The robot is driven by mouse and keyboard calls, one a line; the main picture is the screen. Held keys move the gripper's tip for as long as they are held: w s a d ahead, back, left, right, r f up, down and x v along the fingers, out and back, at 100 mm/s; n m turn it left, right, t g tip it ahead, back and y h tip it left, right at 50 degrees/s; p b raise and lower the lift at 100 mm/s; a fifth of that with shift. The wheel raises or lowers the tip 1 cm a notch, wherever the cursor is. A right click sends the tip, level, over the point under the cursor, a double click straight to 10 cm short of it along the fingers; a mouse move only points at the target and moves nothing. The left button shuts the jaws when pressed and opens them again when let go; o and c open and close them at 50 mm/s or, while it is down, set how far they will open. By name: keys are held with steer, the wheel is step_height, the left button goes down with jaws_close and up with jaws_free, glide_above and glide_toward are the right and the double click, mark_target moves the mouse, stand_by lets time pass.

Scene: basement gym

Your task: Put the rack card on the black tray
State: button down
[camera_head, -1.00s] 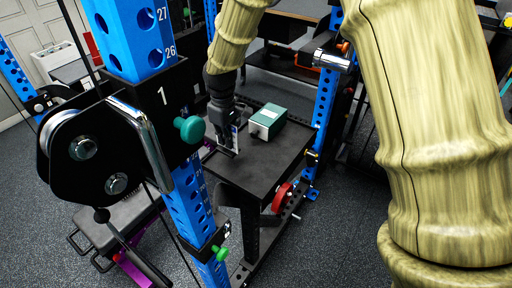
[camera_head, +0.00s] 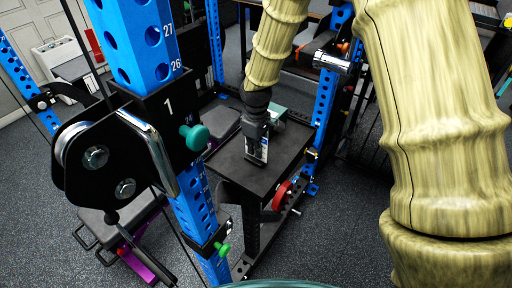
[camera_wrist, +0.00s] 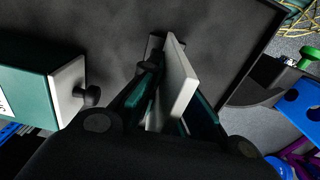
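The rack card (camera_head: 265,147) is a thin, pale panel, upright between the fingers of my gripper (camera_head: 258,155). In the wrist view the card (camera_wrist: 176,84) shows nearly edge-on, with a teal-lined finger along each side, and my gripper (camera_wrist: 165,100) looks shut on it. The black tray (camera_head: 236,176) is a flat, low-rimmed top at the rack; its dark surface also fills much of the wrist view (camera_wrist: 235,55). My gripper points down over the tray's middle. I cannot tell whether the card's lower edge touches the tray.
A green box with a pale end (camera_wrist: 68,92) stands on the tray beside my gripper, mostly hidden behind the arm in the head view (camera_head: 280,112). Blue rack uprights (camera_head: 188,205) and a pulley (camera_head: 96,157) stand at the left. The tray's near part is bare.

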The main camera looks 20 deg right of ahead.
steer(key=shift+f, duration=0.2)
steer(key=shift+f, duration=0.1)
steer(key=c, duration=1.6)
jaws_free()
steer(key=shift+c, duration=0.2)
step_height(320, 180, up, 12)
steer(key=b, duration=0.2)
steer(key=shift+b, duration=0.35)
steer(key=shift+a, duration=0.1)
